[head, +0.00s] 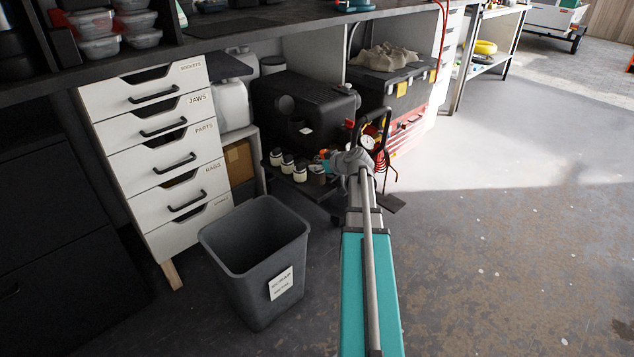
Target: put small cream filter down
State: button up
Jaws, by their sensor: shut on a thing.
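My gripper (326,160) is at the far end of my outstretched arm, low in front of the dark shelf (290,184) under the bench. It is small and partly hidden by my own wrist. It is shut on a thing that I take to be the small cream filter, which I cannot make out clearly. Several small cream cylinders with dark tops (287,164) stand in a row on the low shelf, just left of my gripper. I cannot tell whether the held thing touches the shelf.
A grey bin (226,270) stands on the floor to the left, before a white drawer unit (160,150). A black machine (300,105) is behind the row. A black-handled thing with a gauge (367,142) stands close right of my wrist. The floor at right is clear.

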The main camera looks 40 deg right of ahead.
aim_at(318, 174)
jog(key=shift+w+d+f+b, duration=0.2)
jog(key=shift+w+f, duration=0.1)
jog(key=shift+f, duration=0.1)
jog(key=shift+w+d+f+b, duration=0.1)
jog(key=shift+w+f+b, duration=0.1)
jog(key=shift+w+f, duration=0.15)
jog(key=shift+s, duration=0.1)
jog(key=shift+w+d+f+b, duration=0.15)
jog(key=shift+w+f+b, duration=0.05)
jog(key=shift+f+b, duration=0.25)
jog(key=shift+w+d+f+b, duration=0.1)
jog(key=shift+w+f+b, duration=0.1)
jog(key=shift+f+b, duration=1.35)
jog(key=shift+f, duration=0.05)
jog(key=shift+f, duration=0.1)
jog(key=o, duration=0.9)
jog(key=shift+r, duration=0.2)
